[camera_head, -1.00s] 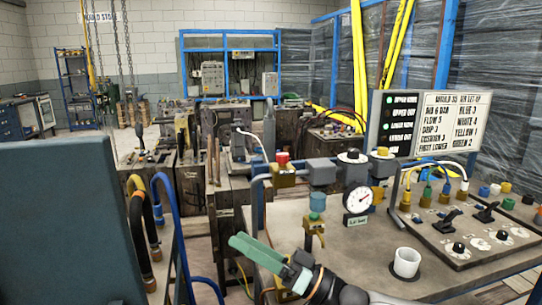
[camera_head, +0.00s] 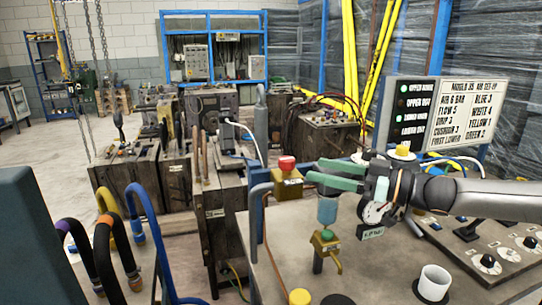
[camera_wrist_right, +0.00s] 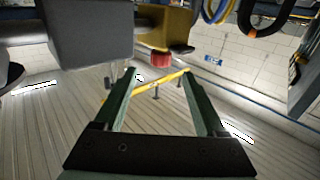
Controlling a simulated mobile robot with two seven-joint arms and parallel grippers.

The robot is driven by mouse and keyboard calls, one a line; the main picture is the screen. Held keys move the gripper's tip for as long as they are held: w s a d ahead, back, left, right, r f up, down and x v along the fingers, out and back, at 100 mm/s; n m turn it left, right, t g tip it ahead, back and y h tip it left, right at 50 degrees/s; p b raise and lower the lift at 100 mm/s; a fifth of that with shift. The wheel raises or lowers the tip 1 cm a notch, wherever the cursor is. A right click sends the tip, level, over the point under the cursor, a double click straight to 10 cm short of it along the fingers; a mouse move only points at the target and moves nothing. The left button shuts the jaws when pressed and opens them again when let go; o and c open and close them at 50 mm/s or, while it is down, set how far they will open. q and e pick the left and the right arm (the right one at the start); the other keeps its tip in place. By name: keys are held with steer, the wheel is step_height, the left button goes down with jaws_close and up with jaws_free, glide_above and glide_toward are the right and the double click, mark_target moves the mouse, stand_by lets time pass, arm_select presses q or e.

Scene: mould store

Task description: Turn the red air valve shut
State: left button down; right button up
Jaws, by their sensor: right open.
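The red air valve is a round red knob (camera_head: 286,163) on a brass body (camera_head: 287,184), at the left end of the grey pipework over the bench. My right gripper (camera_head: 314,170) reaches in from the right. Its two green fingers are open and empty, with their tips just right of the knob and a small gap between. In the right wrist view, the red knob (camera_wrist_right: 161,61) shows upside down under its brass body (camera_wrist_right: 165,28), just beyond the space between the fingertips (camera_wrist_right: 159,74). My left gripper is not in view.
A gauge (camera_head: 375,212), partly behind my right gripper, stands on the bench (camera_head: 330,280). A blue-bowled filter (camera_head: 327,210), a green-topped brass valve (camera_head: 326,240) and a white cup (camera_head: 434,283) are close by. A sign board (camera_head: 436,115) stands behind. Hoses (camera_head: 150,230) hang at the left.

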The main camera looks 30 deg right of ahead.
mark_target(280, 159)
steer(key=shift+w+a, duration=0.3)
steer(key=p+x, duration=0.3)
steer(key=x, duration=0.1)
steer(key=shift+r+p, duration=0.35)
steer(key=shift+w+a+p, duration=0.2)
steer(key=shift+w+p, duration=0.35)
steer(key=shift+p, duration=0.35)
steer(key=shift+p+x, duration=0.8)
steer(key=p+x, duration=0.1)
steer(key=x, duration=0.1)
steer(key=shift+w+a+f+p, duration=0.15)
steer(key=shift+w+p, duration=0.1)
steer(key=shift+p, duration=0.1)
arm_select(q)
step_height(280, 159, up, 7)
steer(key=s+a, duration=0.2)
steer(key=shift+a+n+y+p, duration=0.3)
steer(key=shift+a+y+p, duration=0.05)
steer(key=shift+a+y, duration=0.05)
arm_select(e)
steer(key=shift+x, duration=0.85)
steer(key=shift+f, duration=0.2)
